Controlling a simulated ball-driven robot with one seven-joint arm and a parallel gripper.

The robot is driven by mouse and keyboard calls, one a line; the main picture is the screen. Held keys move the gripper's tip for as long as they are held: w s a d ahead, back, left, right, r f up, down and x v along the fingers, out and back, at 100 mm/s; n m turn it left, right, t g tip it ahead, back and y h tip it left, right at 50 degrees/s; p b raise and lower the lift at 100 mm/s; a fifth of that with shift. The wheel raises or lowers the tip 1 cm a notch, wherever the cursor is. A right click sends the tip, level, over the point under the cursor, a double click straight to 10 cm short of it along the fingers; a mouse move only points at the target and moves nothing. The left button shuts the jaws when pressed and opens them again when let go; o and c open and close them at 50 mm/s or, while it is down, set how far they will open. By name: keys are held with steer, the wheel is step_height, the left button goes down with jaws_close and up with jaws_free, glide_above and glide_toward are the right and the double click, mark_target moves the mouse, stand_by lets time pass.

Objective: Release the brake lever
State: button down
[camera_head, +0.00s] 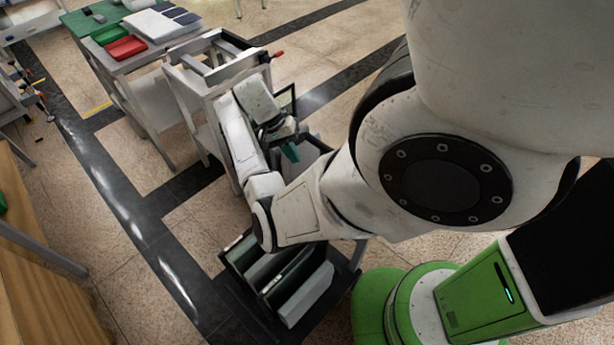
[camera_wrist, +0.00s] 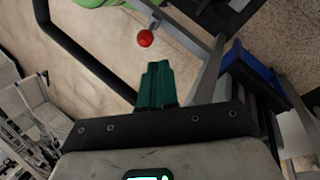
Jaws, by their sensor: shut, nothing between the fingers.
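A red knob (camera_head: 278,54) sticks out from the upper right side of a grey metal frame in the head view. A round red ball (camera_wrist: 145,38) shows in the wrist view, beyond my fingertips and slightly left of them. It looks like the end of a lever, but I cannot tell if it is the same knob. My gripper (camera_head: 291,151) has teal fingers, which are together and empty in the wrist view (camera_wrist: 156,70). A visible gap separates them from the ball. The lever's shaft is hard to make out.
The grey frame (camera_head: 203,82) stands close beside my arm. A dark cart (camera_head: 237,252) with upright panels is below it. A table (camera_head: 135,62) with green and red trays is at the upper left. A dark bent tube (camera_wrist: 75,50) and blue part (camera_wrist: 250,68) flank my fingers.

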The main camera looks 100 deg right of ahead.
steer(key=x, duration=1)
